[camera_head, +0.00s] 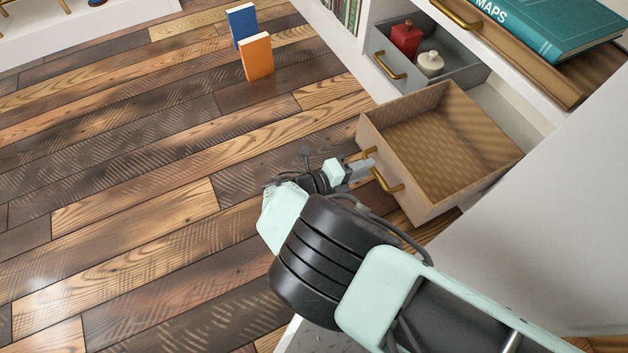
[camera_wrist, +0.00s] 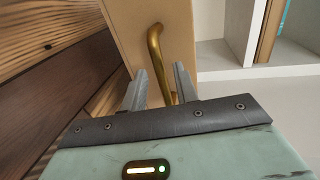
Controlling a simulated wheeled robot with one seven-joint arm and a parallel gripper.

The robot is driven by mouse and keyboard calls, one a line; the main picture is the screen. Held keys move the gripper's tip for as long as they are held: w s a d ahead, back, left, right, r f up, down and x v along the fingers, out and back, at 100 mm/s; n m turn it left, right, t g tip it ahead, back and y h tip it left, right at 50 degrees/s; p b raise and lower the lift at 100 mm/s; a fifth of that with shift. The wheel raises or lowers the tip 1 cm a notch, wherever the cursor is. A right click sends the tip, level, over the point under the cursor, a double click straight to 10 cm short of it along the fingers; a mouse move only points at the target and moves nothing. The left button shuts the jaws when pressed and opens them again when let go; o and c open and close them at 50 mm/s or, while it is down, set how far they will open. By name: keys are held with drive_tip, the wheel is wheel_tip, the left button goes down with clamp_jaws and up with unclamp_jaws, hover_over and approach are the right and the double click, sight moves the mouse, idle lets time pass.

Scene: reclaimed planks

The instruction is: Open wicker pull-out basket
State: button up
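The wicker pull-out basket (camera_head: 425,200) is a tan, box-shaped drawer, pulled well out of the white cabinet and empty inside. A curved brass handle (camera_head: 386,181) is on its front. My gripper (camera_head: 368,163) is at this handle. In the wrist view, its two grey fingers (camera_wrist: 160,72) are apart, one on each side of the brass handle (camera_wrist: 155,45), with visible gaps. The basket's front panel (camera_wrist: 118,25) is just beyond the fingertips.
A grey drawer (camera_head: 376,42) with a red bottle (camera_head: 406,38) and a cream jar (camera_head: 430,63) stands open beside the basket. Blue (camera_head: 241,22) and orange (camera_head: 257,57) books stand on the open plank floor.

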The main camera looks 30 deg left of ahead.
drive_tip(key=p+v, duration=0.1)
drive_tip(key=v, duration=1.3)
drive_tip(key=shift+s, duration=0.1)
